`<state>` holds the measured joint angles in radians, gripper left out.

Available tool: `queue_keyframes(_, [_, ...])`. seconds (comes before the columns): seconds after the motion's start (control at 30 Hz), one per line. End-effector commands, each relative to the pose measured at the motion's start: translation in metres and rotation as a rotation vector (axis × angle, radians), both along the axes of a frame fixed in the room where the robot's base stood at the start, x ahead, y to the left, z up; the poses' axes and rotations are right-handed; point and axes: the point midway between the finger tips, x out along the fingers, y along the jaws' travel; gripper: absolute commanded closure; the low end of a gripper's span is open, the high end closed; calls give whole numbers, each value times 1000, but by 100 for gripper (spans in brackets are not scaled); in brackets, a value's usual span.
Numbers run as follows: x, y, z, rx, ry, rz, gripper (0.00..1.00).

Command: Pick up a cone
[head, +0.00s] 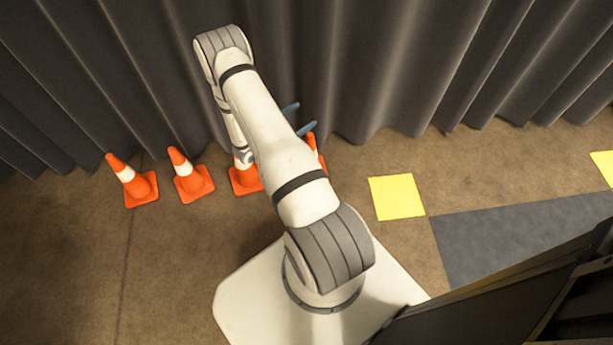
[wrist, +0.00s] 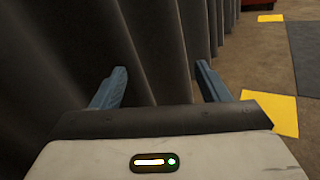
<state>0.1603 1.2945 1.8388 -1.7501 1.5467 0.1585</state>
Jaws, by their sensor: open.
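Several orange cones with white bands stand in a row on the floor before the curtain in the head view. The leftmost cone (head: 131,181) and the second cone (head: 189,176) are in full view. A third cone (head: 245,180) and a fourth cone (head: 316,148) are partly hidden behind my arm. My gripper (head: 301,116) shows only as two blue fingertips beside my arm, near the fourth cone and the curtain. In the wrist view my gripper (wrist: 162,82) is open and empty, its blue fingers wide apart and facing the curtain. No cone is between them.
A dark grey pleated curtain (head: 390,60) runs along the back, close to my gripper. Yellow floor squares (head: 397,197) and a dark grey floor panel (head: 520,235) lie to the right. A dark structure (head: 530,295) fills the lower right.

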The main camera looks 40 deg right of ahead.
Motion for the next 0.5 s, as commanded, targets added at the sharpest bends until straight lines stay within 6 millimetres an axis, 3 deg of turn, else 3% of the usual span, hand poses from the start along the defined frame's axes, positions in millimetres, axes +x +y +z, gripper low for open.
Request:
queue_keyframes(0.03, [-3,0,-49,-13,39,49,31])
queue_keyframes(0.2, [-9,5,-139,-44,118,209,31])
queue_keyframes(0.33, [-15,10,-179,-50,148,285,31])
queue_keyframes(0.5, [-16,8,-197,-54,159,324,31])
